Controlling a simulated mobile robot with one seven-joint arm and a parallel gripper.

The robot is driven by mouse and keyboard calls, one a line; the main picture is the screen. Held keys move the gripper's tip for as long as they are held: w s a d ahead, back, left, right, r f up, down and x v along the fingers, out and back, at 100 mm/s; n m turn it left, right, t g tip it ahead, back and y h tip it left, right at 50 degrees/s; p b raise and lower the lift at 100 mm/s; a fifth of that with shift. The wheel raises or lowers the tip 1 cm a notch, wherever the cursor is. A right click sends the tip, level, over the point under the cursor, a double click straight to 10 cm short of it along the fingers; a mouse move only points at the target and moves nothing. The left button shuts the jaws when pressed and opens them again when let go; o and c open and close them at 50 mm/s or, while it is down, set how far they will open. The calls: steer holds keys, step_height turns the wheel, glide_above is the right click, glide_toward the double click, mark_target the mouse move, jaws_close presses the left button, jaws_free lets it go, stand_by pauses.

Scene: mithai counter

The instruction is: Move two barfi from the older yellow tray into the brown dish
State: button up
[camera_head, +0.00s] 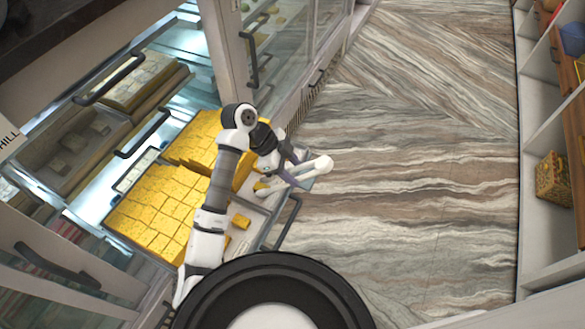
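Two blocks of yellow barfi show in the display case to the left of centre: a near one (150,222), cut into squares, and a far one (198,140), partly hidden behind my arm. I cannot tell which is the older tray. A loose yellow piece (240,221) lies on the pale tray surface right of my arm. Another small yellow bit (262,186) shows by my gripper. My gripper (300,174) is over the right edge of the case, beside the yellow barfi. Its fingers overlap, so I cannot tell if it is open. I cannot pick out the brown dish.
Brownish trays of sweets (60,150) stand further left in the case, with dark door handles (110,80) near them. A glass door (285,50) stands beyond my gripper. The marble-patterned floor (420,180) is clear.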

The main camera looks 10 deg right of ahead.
steer(key=c, duration=0.9)
step_height(320, 180, up, 12)
steer(key=p, duration=0.8)
steer(key=shift+p, duration=0.3)
steer(key=shift+d, duration=0.1)
